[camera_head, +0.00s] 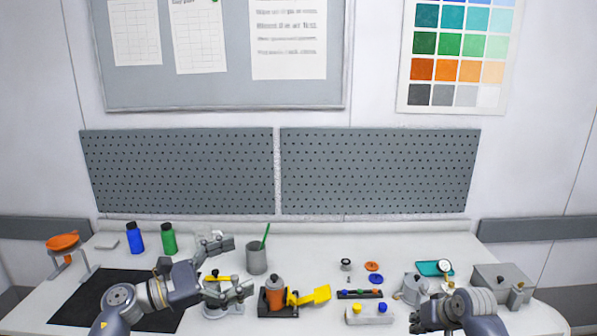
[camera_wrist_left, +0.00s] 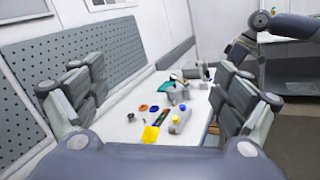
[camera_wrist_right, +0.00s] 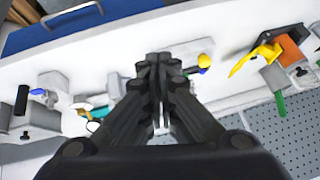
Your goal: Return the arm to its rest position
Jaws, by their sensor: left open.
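My left gripper (camera_head: 226,266) reaches over the left part of the white table in the head view. In the left wrist view its two fingers stand wide apart with nothing held between them (camera_wrist_left: 160,100). My right arm (camera_head: 468,310) is low at the right front of the table, its gripper hard to make out in the head view. In the right wrist view the right gripper's fingers (camera_wrist_right: 158,65) are together, with no object seen between them. An orange drum (camera_head: 275,298) in a dark holder, with a yellow piece (camera_head: 315,295) beside it, stands right of the left gripper.
A grey cup (camera_head: 256,260) with a green stick stands behind the left gripper. Blue (camera_head: 136,240) and green (camera_head: 169,240) bottles stand at the back left, near a black mat (camera_head: 85,298). A grey box (camera_head: 503,283) is at the right. A pegboard (camera_head: 180,170) is behind.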

